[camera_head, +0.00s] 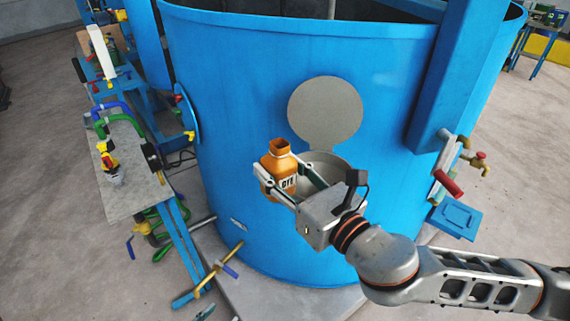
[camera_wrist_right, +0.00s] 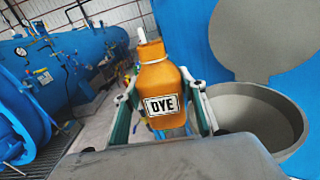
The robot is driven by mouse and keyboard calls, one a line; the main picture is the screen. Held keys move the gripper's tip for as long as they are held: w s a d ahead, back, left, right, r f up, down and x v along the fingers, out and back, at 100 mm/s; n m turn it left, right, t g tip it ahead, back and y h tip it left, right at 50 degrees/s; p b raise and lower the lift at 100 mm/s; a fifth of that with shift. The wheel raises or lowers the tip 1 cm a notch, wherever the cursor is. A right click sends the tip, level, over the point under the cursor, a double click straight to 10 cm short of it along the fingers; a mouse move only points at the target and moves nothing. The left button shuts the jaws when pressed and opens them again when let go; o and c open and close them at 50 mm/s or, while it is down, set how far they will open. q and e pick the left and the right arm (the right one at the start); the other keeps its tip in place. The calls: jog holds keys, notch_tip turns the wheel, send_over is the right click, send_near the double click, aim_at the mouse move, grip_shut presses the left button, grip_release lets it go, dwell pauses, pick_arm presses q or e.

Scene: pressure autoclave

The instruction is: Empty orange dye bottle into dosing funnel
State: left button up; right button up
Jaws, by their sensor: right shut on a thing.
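The orange dye bottle (camera_head: 279,162), with a white DYE label, is held by my right gripper (camera_head: 284,176) in front of the big blue vessel. The gripper is shut on the bottle's body, one finger on each side. In the right wrist view the bottle (camera_wrist_right: 160,85) stands nearly upright between the fingers (camera_wrist_right: 163,98). The grey dosing funnel (camera_head: 327,161) is on the vessel wall, just right of the bottle and partly hidden by my gripper. Its open bowl (camera_wrist_right: 262,112) shows right of the bottle in the wrist view, apart from it. My left gripper is out of view.
The blue vessel (camera_head: 240,100) fills the middle. A round grey plate (camera_head: 325,110) is above the funnel. Taps and a red-handled valve (camera_head: 447,182) are at the right. A bench (camera_head: 130,178) with pipes and valves stands at the left.

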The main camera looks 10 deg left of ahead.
aim_at(281, 159)
jog(key=shift+s+a, duration=0.1)
dwell(0.3)
jog(key=shift+r, duration=1.5)
